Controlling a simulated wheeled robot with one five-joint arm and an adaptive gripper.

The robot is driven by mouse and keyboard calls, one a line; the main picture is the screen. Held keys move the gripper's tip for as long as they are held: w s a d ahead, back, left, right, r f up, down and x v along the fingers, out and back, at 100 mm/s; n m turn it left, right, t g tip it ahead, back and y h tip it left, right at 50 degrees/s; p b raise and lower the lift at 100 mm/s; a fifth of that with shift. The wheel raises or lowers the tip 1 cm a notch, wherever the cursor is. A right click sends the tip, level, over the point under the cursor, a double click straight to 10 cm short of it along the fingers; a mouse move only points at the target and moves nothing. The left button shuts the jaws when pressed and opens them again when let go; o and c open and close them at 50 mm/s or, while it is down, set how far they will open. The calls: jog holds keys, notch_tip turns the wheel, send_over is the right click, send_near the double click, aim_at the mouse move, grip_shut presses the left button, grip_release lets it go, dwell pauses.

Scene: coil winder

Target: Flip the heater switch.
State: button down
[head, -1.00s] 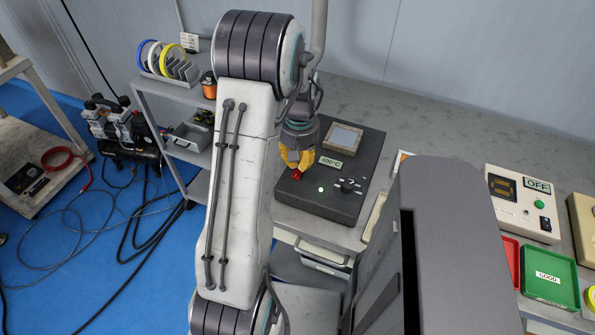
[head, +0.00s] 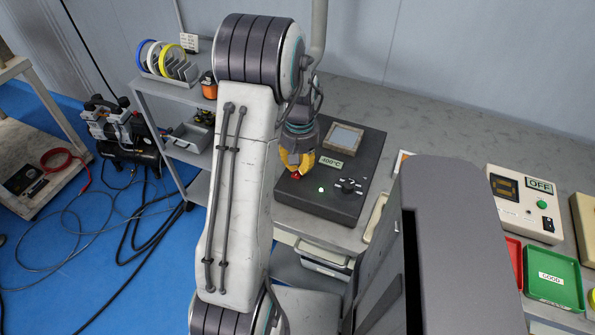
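The heater (head: 328,203) is a dark box on the bench with a light square plate (head: 343,138) on top, a "400°C" label, a lit white-green lamp (head: 321,190) and a black knob (head: 348,186). A small red switch (head: 295,176) shows at its left side, right at the yellow fingertips of my gripper (head: 298,165). My gripper points down over the heater's left part. The fingers partly hide the switch, so I cannot tell whether they touch it. The gap between the fingers is too small to judge.
A control box (head: 524,203) marked "OFF", a green "GOOD" tray (head: 553,278) and a red tray (head: 514,262) stand at the right. A shelf cart (head: 170,92) with wire spools is at the left. The bench behind the heater is clear.

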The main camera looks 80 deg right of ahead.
jog(key=shift+r+p, duration=2.65)
jog(key=shift+r, duration=0.85)
